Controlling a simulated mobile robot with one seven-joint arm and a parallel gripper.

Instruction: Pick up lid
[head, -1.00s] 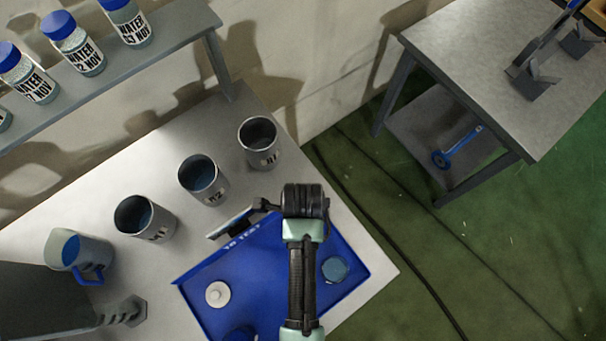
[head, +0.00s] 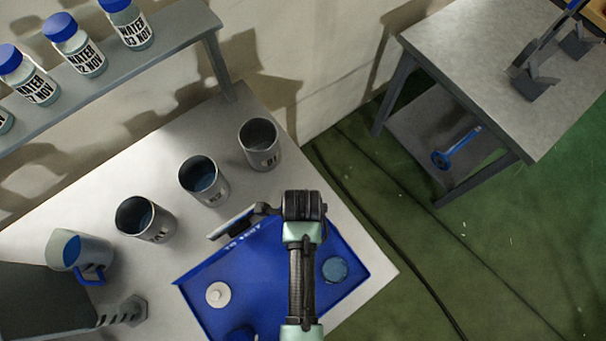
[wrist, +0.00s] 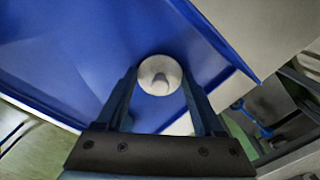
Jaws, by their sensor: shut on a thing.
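The lid (wrist: 158,73) is a pale round disc with a small knob, seen between my two fingers in the wrist view, with the blue tray (wrist: 60,40) behind it. My gripper (wrist: 161,84) is shut on the lid. In the head view my arm hides the fingers and what they hold. A white round piece with a raised centre (head: 218,294) lies on the left part of the blue tray (head: 275,290), apart from my arm. I cannot tell whether it is a second lid.
A blue-topped round container (head: 335,270) is on the tray's right. Metal beakers (head: 204,181) and a blue-handled jug (head: 80,255) stand behind and left. A shelf (head: 150,65) holds labelled water bottles. A side table (head: 480,80) stands right, with floor between.

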